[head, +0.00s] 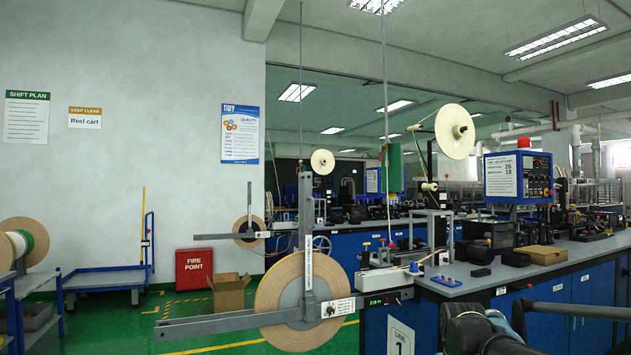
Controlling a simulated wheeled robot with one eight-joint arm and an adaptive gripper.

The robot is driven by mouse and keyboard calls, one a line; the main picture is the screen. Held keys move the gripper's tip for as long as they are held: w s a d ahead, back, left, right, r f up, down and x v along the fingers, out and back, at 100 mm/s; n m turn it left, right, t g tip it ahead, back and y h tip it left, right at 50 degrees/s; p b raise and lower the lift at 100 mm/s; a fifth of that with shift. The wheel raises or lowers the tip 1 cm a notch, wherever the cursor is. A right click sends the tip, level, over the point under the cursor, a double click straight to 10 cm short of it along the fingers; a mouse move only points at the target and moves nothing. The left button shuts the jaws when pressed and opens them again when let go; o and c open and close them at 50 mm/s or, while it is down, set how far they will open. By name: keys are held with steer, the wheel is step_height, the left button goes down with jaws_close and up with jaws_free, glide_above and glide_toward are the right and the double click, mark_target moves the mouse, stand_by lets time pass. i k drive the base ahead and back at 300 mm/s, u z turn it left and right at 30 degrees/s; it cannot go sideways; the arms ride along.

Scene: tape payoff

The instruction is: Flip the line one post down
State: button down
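A "LINE 1" sign (401,338) hangs on the front of the blue bench at lower centre. Left of it stands a large tan tape reel (272,300) with an upright grey post (306,215) and a long horizontal grey arm (215,322) in front of it. A small white plate (338,307) with a black knob or switch (329,310) sits at the reel's right side; its setting is too small to tell. Dark parts of my arm show at lower right, apart from the reel. I cannot make out gripper fingers there.
A second, smaller reel with its own upright and arm (238,236) stands farther back. A cardboard box (229,293) and a red fire point box (195,270) are near the wall. A blue cart (105,281) stands left. Green floor is open between them.

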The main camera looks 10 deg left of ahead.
mark_target(306, 200)
steer(key=z, duration=0.05)
steer(key=i, duration=1)
steer(key=u, duration=0.05)
